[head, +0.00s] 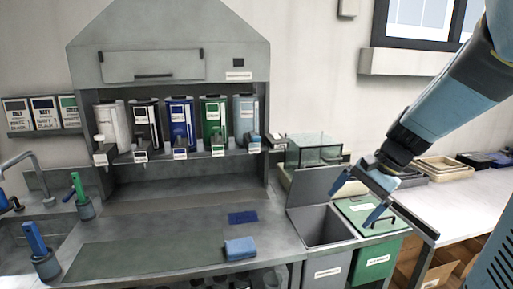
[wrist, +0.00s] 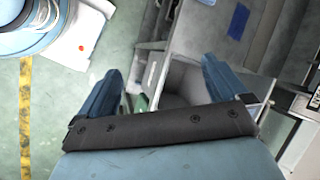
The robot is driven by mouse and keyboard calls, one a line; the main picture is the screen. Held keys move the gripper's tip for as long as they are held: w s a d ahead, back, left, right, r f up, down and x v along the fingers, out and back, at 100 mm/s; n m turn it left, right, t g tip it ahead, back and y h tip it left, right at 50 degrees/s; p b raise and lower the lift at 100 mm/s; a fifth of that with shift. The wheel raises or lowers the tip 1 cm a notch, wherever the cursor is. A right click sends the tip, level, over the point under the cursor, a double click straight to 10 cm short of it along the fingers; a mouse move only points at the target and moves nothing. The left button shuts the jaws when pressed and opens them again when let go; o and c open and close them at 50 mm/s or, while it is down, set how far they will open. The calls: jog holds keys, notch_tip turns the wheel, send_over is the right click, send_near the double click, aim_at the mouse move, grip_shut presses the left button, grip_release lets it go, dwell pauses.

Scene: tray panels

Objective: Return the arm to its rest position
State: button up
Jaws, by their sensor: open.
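My arm (head: 455,90) reaches in from the upper right of the head view. My gripper (head: 358,200) hangs at its end, in front of the grey and green bins at the right end of the bench. Its two blue fingers are spread apart with nothing between them. In the wrist view my gripper (wrist: 165,85) also shows open and empty, with the open grey bin (wrist: 182,85) seen between and beyond the fingers.
The grey bin (head: 322,226) stands with its lid up beside the closed green bin (head: 372,262). Several canisters (head: 180,122) line the hood shelf. A white table (head: 460,205) with trays stands at right.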

jog(key=s+r+n+t+h, duration=0.4)
jog(key=s+r+n+h, duration=0.1)
jog(key=s+r+n, duration=0.3)
jog(key=s+n, duration=0.1)
jog(key=s, duration=0.1)
jog(key=shift+s+d+t+h, duration=0.2)
jog(key=shift+s+t+h, duration=0.1)
jog(key=shift+s, duration=0.1)
dwell(0.8)
